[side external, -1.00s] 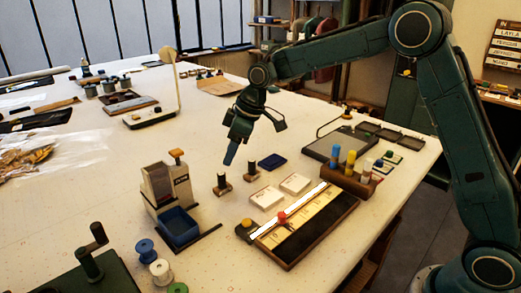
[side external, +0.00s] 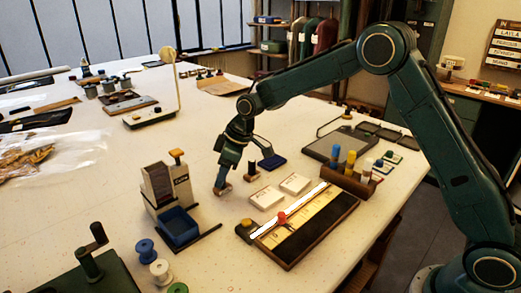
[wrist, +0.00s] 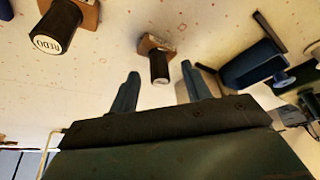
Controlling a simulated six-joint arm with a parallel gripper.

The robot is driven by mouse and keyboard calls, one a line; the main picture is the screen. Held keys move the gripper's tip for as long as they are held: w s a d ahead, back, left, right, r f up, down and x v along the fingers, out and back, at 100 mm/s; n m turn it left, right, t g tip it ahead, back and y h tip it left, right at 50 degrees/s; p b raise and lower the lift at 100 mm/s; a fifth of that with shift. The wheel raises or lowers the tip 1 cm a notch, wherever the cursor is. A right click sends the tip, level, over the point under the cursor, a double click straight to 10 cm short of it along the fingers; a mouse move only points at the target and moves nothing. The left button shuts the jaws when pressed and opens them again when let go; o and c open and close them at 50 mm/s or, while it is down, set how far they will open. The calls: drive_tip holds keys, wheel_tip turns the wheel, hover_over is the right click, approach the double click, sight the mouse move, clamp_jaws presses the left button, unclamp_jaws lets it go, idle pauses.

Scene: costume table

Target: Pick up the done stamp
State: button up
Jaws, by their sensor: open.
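Two small stamps with dark handles and wooden bases stand on the table. One stamp (wrist: 160,62) sits between the fingers of my gripper (wrist: 160,70) in the wrist view; its label is not readable. The fingers are open, with a gap on both sides of the handle in the wrist view.
A dispenser with a blue bin (side external: 180,227) stands to the left. White cards (side external: 295,184), a ruled board (side external: 300,230) and a wooden holder (side external: 349,180) are to the right.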

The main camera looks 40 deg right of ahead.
drive_tip(key=shift+x, duration=0.75)
clamp_jaws()
